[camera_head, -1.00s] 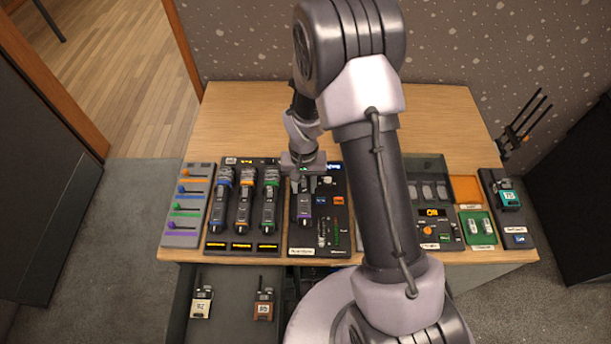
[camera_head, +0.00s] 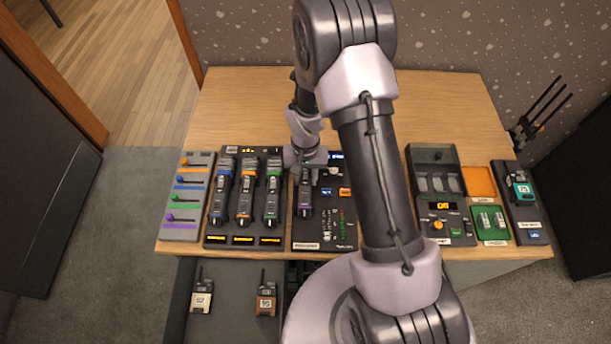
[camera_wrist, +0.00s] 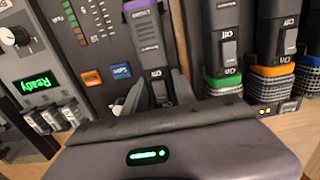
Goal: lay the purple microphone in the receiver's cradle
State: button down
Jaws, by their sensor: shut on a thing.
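The purple microphone (camera_head: 305,201) is a dark handheld with a purple band. It lies lengthwise over the left side of a dark panel (camera_head: 325,236) with orange and blue buttons. In the wrist view the purple microphone (camera_wrist: 147,35) points away from the jaws, its purple band at the top edge. My gripper (camera_head: 306,172) is shut on its near end; in the wrist view the gripper (camera_wrist: 160,90) has one finger on each side. Whether the microphone touches the panel, I cannot tell. The receiver's cradle cannot be made out for certain; my arm covers part of the desk.
A rack (camera_head: 243,239) with blue, orange and green banded microphones stands close left of the panel. A fader board (camera_head: 181,203) is further left. A console (camera_head: 438,208), a green tray (camera_head: 490,225) and a teal pack (camera_head: 521,189) are right. The desk's back (camera_head: 245,105) is clear.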

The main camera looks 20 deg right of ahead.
jog(key=shift+f+b, duration=0.5)
jog(key=shift+b, duration=0.15)
dwell(0.7)
jog(key=c, duration=0.9)
grip_release()
jog(key=c, duration=0.4)
jog(key=shift+r, duration=0.15)
jog(key=shift+r+p, duration=2)
jog(key=shift+r, duration=1)
jog(key=shift+f, duration=0.1)
